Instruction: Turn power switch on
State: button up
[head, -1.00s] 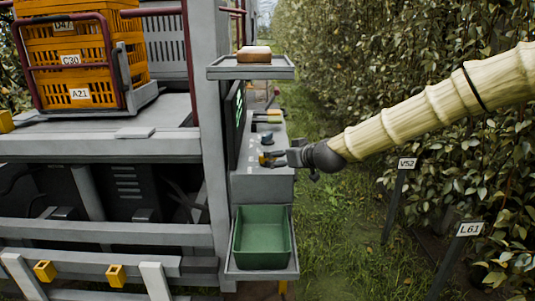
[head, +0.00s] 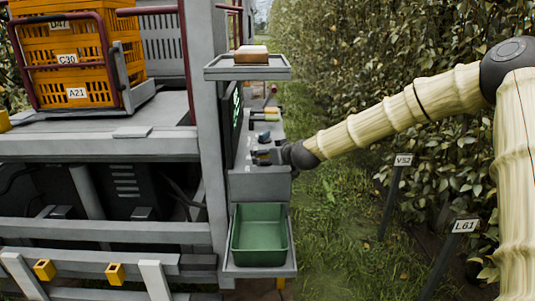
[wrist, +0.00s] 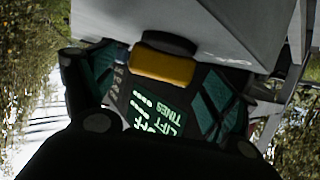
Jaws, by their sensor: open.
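My gripper (head: 264,156) is open at the near end of the control panel on the machine's side. In the wrist view a yellow block with a black part (wrist: 163,66) lies between and ahead of the two dark fingers with teal pads. It looks like a switch or handle, but no label on it can be read, so I cannot tell if it is the power switch. Contact with the fingers cannot be told. In the head view the gripper hides it. The lit screen (head: 232,115) stands beside the panel; in the wrist view its green text includes "LIFT TINES".
A blue-black knob (head: 263,136) and further controls sit behind the gripper. A shelf (head: 220,73) with a brown-and-white block overhangs the panel. A green bin (head: 260,237) sits below. The grass lane to the right is free, bordered by foliage and signposts.

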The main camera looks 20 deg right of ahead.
jog(key=shift+w+a+f, duration=0.1)
jog(key=shift+w+f, duration=0.05)
jog(key=shift+w, duration=0.2)
jog(key=c, duration=1)
